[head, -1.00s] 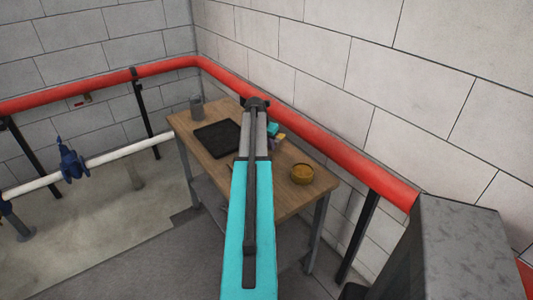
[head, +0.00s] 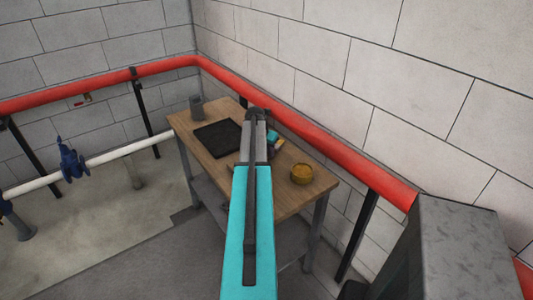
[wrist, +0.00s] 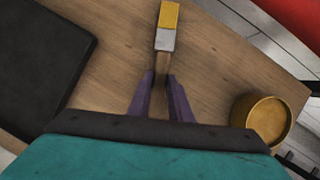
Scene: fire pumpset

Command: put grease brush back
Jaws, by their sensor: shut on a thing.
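The grease brush (wrist: 166,38) shows in the wrist view, with a yellow bristle end, a grey metal ferrule and a wooden handle. My gripper (wrist: 161,77) has its two purple fingers shut on the handle, and the bristles point away from it, toward the top of the picture. The wooden tabletop lies below; I cannot tell how far the brush is above it. In the head view my teal gripper body (head: 273,135) shows just right of my arm, over the wooden table (head: 212,168); the brush is mostly hidden or too small there.
A round yellow-brown tin (head: 301,174) stands at the table's right part. It also shows in the wrist view (wrist: 265,118). A black tray or mat (head: 217,139) and a grey cup (head: 196,106) are at the left. A red pipe (head: 320,145) runs along the wall behind.

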